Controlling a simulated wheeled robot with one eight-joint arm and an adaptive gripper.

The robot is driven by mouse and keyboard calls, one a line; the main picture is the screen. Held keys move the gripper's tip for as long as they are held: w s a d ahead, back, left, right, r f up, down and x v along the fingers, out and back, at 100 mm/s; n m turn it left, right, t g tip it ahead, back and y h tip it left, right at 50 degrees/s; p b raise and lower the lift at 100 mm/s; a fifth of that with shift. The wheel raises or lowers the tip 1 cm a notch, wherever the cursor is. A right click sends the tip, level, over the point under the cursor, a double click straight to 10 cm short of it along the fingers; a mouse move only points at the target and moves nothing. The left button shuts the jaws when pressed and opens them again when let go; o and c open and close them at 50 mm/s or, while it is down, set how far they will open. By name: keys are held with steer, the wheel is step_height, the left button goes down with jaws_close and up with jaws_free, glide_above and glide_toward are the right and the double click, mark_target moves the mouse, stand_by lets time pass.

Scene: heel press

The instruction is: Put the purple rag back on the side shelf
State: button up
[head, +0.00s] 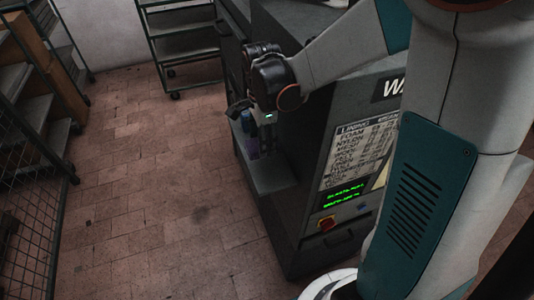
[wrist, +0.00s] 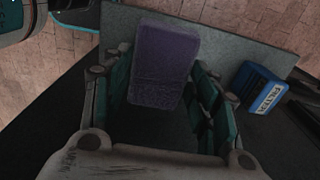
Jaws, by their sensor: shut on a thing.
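The purple rag (wrist: 163,62) is a folded block between the two teal-padded fingers of my gripper (wrist: 162,82) in the wrist view. The fingers are shut on it. The grey side shelf (wrist: 225,35) lies behind and beneath the rag. In the head view my gripper (head: 265,134) points down over the side shelf (head: 272,178) on the machine's left side. A small purple patch of the rag (head: 252,148) shows there, partly hidden by the gripper. I cannot tell whether the rag touches the shelf.
A blue box (wrist: 258,88) with a white label lies right of my gripper in the wrist view. The dark machine (head: 310,225) with a printed chart and red button stands beside the shelf. Racks stand at left (head: 40,110) and back (head: 180,45). The tiled floor between is clear.

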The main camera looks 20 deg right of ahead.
steer(key=f+b, duration=0.1)
steer(key=f, duration=0.2)
steer(key=d+f, duration=0.1)
steer(key=f, duration=0.3)
steer(key=shift+d+b, duration=0.2)
steer(key=shift+b, duration=0.15)
steer(key=o, duration=0.9)
steer(key=shift+o, duration=0.2)
step_height(320, 180, up, 12)
steer(key=shift+r+p, duration=0.1)
steer(key=shift+p, duration=1.15)
